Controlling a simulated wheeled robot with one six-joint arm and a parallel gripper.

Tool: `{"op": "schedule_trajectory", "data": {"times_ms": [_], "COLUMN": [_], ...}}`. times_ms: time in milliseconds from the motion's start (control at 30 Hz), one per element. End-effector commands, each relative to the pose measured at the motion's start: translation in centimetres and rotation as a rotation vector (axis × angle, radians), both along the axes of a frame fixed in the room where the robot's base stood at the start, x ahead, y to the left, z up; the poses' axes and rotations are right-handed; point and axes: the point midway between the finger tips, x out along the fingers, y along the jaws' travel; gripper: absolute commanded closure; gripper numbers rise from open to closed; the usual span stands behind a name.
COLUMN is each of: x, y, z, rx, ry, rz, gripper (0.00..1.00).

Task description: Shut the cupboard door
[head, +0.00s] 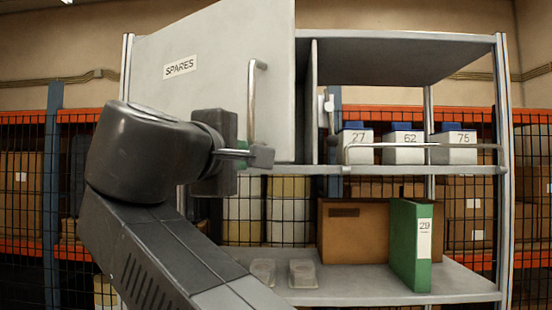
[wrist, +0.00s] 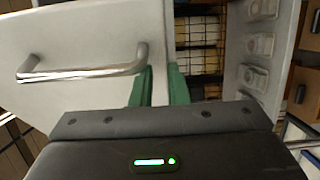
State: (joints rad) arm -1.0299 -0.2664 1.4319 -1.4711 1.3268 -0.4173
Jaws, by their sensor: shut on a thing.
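The cupboard door (head: 215,70) is a pale grey panel with a SPARES label (head: 180,67) and a metal bar handle (head: 253,100). It stands partly open, its right edge swung out towards me. In the wrist view, the door (wrist: 80,30) fills the left, with the handle (wrist: 85,70) beside my fingers. My gripper (head: 262,157) is at the door's lower edge, just below the handle. In the wrist view, my gripper's green-padded fingers (wrist: 162,85) are shut with the door's edge between them. The cupboard's inside is mostly hidden behind the door.
Right of the door, a shelf behind a rail holds numbered boxes (head: 403,146). The lower shelf (head: 340,288) holds a cardboard box (head: 353,230), a green binder (head: 410,245) and clear cases (head: 303,273). Wire mesh and storage racks stand behind.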

Motion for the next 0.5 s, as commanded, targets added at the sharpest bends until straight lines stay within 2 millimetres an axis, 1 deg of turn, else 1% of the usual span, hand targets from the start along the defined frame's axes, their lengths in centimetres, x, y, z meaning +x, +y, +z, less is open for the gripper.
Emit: {"op": "schedule_trajectory", "data": {"times_ms": [33, 67, 500], "x": [0.2, 0.5, 4.7], "y": [-0.9, -1.0, -1.8], "z": [-0.1, -0.1, -0.1], "rx": [0.009, 0.009, 0.003], "ry": [0.006, 0.007, 0.007], "rz": [-0.021, -0.022, -0.015], "gripper": [1.0, 1.0, 1.0]}}
